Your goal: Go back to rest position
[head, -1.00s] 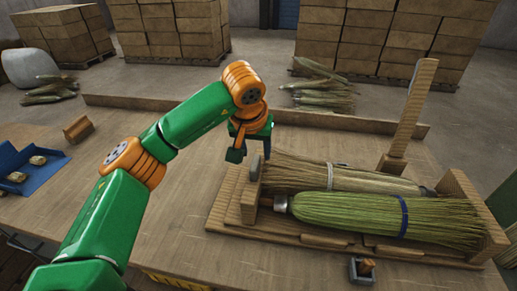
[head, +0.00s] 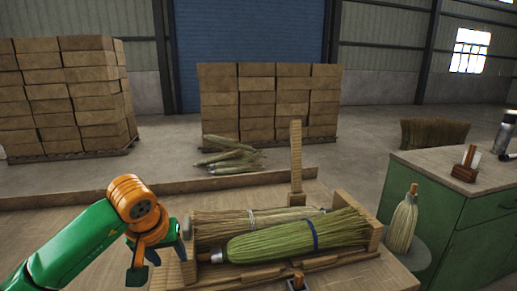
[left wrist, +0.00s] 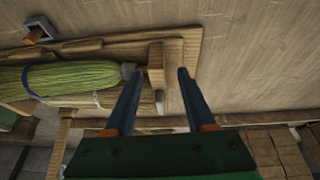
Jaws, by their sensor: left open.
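My left gripper (head: 162,262) is open beside the left end of the wooden fixture (head: 372,236). In the left wrist view its two blue fingers (left wrist: 162,74) stand apart with nothing gripped. The fixture's wooden end block shows between their tips, and I cannot tell the depth gap. A green broom head (head: 285,238) with a blue band and metal ferrule lies in the fixture; it also shows in the left wrist view (left wrist: 80,76). A tan bundle (head: 222,221) with a pale band lies behind it. My right gripper is in neither view.
A wooden post (head: 296,165) rises behind the broom heads. A green cabinet (head: 455,235) stands at the right, with a small broom (head: 403,222) beside it. Stacked boxes (head: 270,100) and corn-like bundles (head: 230,161) are on the floor behind. The worktop left of the gripper looks clear.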

